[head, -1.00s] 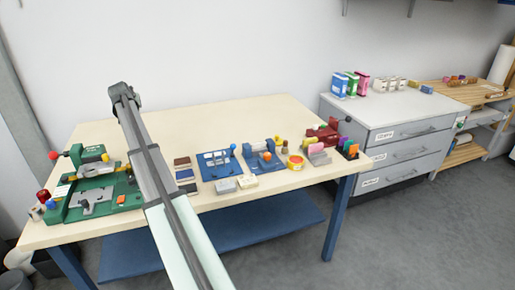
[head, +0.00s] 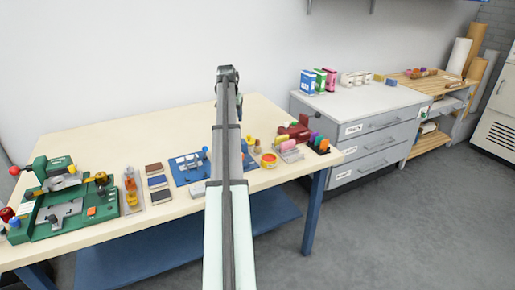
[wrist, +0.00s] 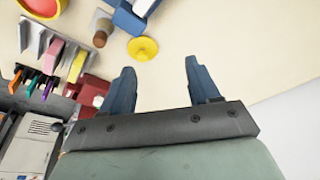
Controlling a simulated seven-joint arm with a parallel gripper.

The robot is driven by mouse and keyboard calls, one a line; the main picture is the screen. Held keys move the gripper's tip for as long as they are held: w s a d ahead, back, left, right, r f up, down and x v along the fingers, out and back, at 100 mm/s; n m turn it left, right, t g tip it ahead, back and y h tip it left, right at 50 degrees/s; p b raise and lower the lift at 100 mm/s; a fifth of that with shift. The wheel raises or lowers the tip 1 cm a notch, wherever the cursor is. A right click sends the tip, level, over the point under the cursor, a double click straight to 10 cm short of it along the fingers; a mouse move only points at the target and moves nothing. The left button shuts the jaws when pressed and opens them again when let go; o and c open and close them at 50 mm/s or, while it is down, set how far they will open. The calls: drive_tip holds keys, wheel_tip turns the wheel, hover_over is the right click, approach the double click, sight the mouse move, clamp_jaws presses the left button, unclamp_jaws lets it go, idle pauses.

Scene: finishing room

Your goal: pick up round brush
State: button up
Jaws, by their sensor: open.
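I cannot single out the round brush for certain. Small upright things stand near the red vise, among them a brown-topped cylinder (wrist: 102,33) and a round yellow piece (wrist: 143,48) in the wrist view. In the head view this group shows as small yellow and brown shapes (head: 257,147), just right of my arm. My gripper (wrist: 159,66) is open, with two blue fingers apart and nothing between them. In the head view my arm hides part of the table.
A red and yellow tin (head: 268,160), a rack of coloured pieces (head: 290,150) and a red vise (head: 297,131) crowd the table's right end. A green machine (head: 62,210) stands at the left. The back of the cream table (head: 130,135) is clear.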

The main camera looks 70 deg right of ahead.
drive_tip(key=m+y, duration=0.1)
drive_tip(key=y, duration=0.1)
approach(257, 140)
drive_tip(key=f, duration=0.7)
drive_tip(key=d+f, duration=0.1)
drive_tip(key=f, duration=0.3)
drive_tip(key=shift+w+f, duration=0.1)
drive_tip(key=shift+f, duration=0.15)
drive_tip(key=shift+c, duration=0.2)
drive_tip(key=c, duration=1.1)
